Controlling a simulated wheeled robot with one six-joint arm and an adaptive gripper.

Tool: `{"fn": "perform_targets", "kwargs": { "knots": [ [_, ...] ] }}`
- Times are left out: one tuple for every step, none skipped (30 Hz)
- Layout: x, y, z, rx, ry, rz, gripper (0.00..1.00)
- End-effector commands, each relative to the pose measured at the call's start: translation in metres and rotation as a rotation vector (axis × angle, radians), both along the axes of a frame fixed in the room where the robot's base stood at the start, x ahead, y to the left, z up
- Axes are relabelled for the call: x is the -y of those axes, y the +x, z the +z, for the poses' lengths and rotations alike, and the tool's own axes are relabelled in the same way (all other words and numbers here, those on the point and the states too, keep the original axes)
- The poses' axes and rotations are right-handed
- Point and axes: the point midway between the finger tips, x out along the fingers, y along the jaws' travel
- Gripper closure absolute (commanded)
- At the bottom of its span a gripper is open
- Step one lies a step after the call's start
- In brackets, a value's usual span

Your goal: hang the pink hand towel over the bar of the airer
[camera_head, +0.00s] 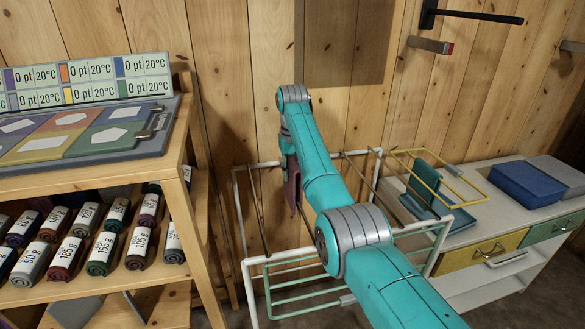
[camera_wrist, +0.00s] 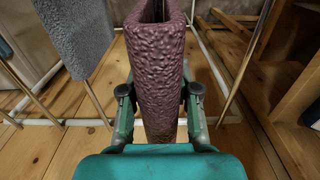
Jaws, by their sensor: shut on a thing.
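The pink hand towel (camera_wrist: 159,75) is a textured, dull pink folded cloth, upright between the fingers of my gripper (camera_wrist: 160,98) in the wrist view. My gripper is shut on it. In the head view only a narrow strip of the towel (camera_head: 292,183) shows beside my teal arm, within the outline of the airer. The airer (camera_head: 241,222) has a white tube frame and thin bars, partly hidden by my arm. Its brownish bar (camera_wrist: 252,58) shows right of the towel in the wrist view. I cannot tell whether the towel touches a bar.
A grey cloth (camera_wrist: 76,38) hangs at left in the wrist view. A wooden shelf (camera_head: 190,215) with rolled cloths stands left of the airer. A white cabinet (camera_head: 470,285) with a blue box (camera_head: 527,181) stands right. A black wall arm (camera_head: 470,15) juts out above.

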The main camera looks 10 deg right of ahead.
Motion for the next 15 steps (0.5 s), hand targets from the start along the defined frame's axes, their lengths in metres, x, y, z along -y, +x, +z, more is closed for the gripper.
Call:
{"fn": "perform_targets", "kwargs": {
  "knots": [
    [0.000, 0.000, -0.003, -0.001, 0.000, 0.000, 0.89],
    [0.000, 0.000, -0.004, -0.001, 0.000, 0.000, 0.89],
    [0.000, 0.000, -0.006, -0.001, 0.000, 0.000, 0.89],
    [0.000, 0.000, -0.008, 0.000, 0.000, 0.000, 0.89],
    [0.000, 0.000, -0.009, 0.000, 0.000, 0.000, 0.89],
    [0.000, 0.000, -0.011, 0.000, 0.000, 0.000, 0.89],
    [0.000, 0.000, -0.013, 0.000, 0.000, 0.000, 0.89],
    [0.000, 0.000, -0.014, 0.001, 0.000, 0.000, 0.89],
    [0.000, 0.000, -0.016, 0.001, 0.000, 0.000, 0.89],
    [0.000, 0.000, -0.018, 0.001, 0.000, 0.000, 0.89],
    [0.000, 0.000, -0.019, 0.001, 0.000, 0.000, 0.89],
    [0.000, 0.000, -0.021, 0.000, 0.000, 0.000, 0.89],
    [0.000, 0.000, -0.023, 0.000, 0.000, 0.000, 0.89],
    [0.000, 0.000, -0.025, 0.000, 0.000, 0.000, 0.89],
    [0.000, 0.000, -0.027, -0.001, 0.000, 0.000, 0.89]
  ]
}}
